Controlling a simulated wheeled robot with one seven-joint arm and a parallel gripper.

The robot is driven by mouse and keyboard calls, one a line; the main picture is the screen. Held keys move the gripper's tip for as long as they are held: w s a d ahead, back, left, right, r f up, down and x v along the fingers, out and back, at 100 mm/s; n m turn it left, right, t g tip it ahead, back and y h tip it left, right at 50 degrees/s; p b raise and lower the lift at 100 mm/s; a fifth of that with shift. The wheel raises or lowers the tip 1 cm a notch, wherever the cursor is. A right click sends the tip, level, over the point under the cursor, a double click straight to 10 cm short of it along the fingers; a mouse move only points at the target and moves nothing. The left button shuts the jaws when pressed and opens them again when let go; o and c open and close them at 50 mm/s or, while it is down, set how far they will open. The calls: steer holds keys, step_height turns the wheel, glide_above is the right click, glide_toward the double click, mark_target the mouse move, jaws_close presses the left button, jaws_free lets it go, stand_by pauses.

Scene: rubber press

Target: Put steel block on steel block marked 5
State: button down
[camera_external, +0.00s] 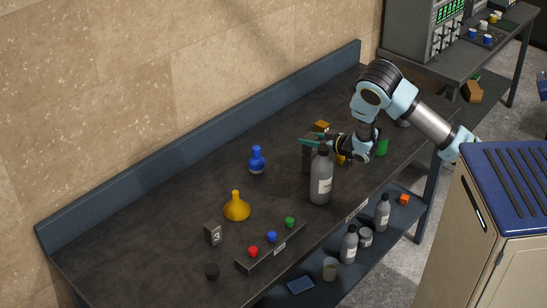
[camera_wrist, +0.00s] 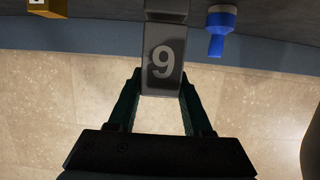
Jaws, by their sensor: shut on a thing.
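My gripper (camera_external: 318,142) is over the middle of the bench. It is shut on a grey steel block marked 9 (camera_wrist: 163,65), which sits between the two fingers in the wrist view (camera_wrist: 161,108). Another dark block surface (camera_wrist: 167,6) shows at the top edge, right against the held block; I see no number on it. In the external view a dark block shape (camera_external: 308,158) shows below the fingers, partly behind a grey bottle. I cannot tell there where one block ends and another begins. A steel block marked 3 (camera_external: 213,234) stands at the front left. No 5 is readable.
The grey bottle (camera_external: 321,180) stands close in front of my gripper. An orange block (camera_external: 321,126) lies behind; a green object (camera_external: 382,147) is right.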

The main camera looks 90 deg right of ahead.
steer(key=shift+f+b, duration=0.25)
steer(key=shift+b, duration=0.1)
steer(key=shift+c, duration=1.6)
jaws_free()
steer(key=shift+r, duration=0.1)
steer(key=b+v, duration=0.4)
steer(key=v, duration=0.8)
steer(key=shift+r, duration=0.1)
